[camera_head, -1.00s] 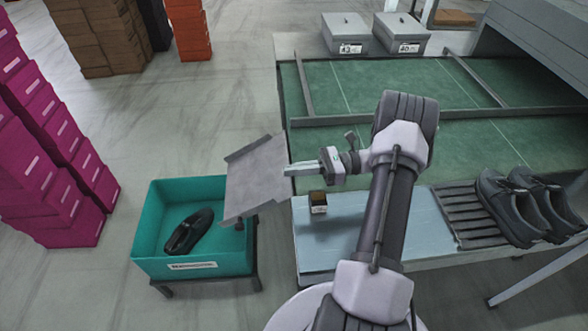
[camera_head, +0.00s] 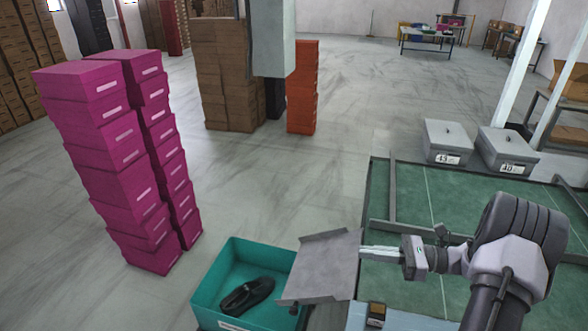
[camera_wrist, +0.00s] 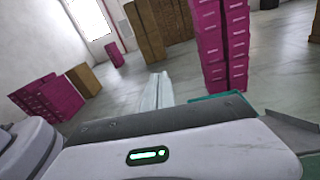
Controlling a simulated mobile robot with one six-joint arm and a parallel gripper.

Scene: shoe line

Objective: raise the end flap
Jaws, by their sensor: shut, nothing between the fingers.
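The end flap (camera_head: 322,268) is a grey plate with raised lips along two sides. In the head view it stands out from the left end of the line, at a slant, over the right part of the teal bin. My gripper (camera_head: 364,251) is shut and empty, its pale fingers pointing left with their tips at the flap's right edge. I cannot tell whether they touch it. In the wrist view the shut fingers (camera_wrist: 157,88) show past the wrist housing. A grey plate edge at the right there may be the flap.
The teal bin (camera_head: 209,303) holds a dark shoe (camera_head: 248,294). Magenta box stacks (camera_head: 120,160) stand to the left. Two grey lidded boxes (camera_head: 447,142) stand behind the green line bed (camera_head: 460,205). Floor behind the bin is clear.

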